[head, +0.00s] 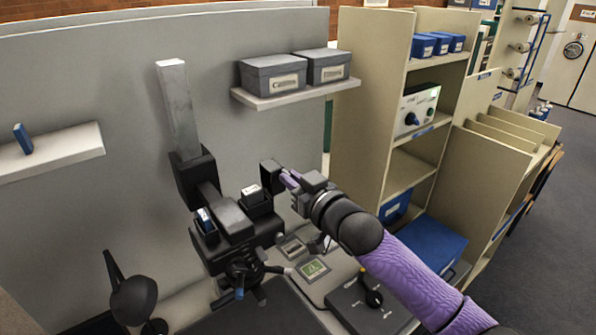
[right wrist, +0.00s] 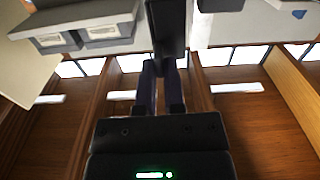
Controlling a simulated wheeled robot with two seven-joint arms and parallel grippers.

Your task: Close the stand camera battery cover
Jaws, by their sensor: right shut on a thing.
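The stand camera (head: 232,222) is a black body below a pale upright column, left of centre in the head view. An open bay on its right holds a dark battery with a white label (head: 252,190). A small dark flap, seemingly the battery cover (head: 270,174), stands upright beside this bay. My right gripper (head: 285,180) reaches it from the right and is shut on it. In the right wrist view the dark flap (right wrist: 167,25) is between the fingers (right wrist: 162,82). A blue-topped piece (head: 205,218) sits in the camera's left side. My left gripper is not in view.
A dark control box with a knob (head: 368,302) and a small green-screen device (head: 313,268) lie below my right arm. Grey archival boxes (head: 273,75) sit on a wall shelf (head: 295,95). A dark rounded object (head: 135,298) stands at lower left. Beige shelving (head: 368,75) bounds the right.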

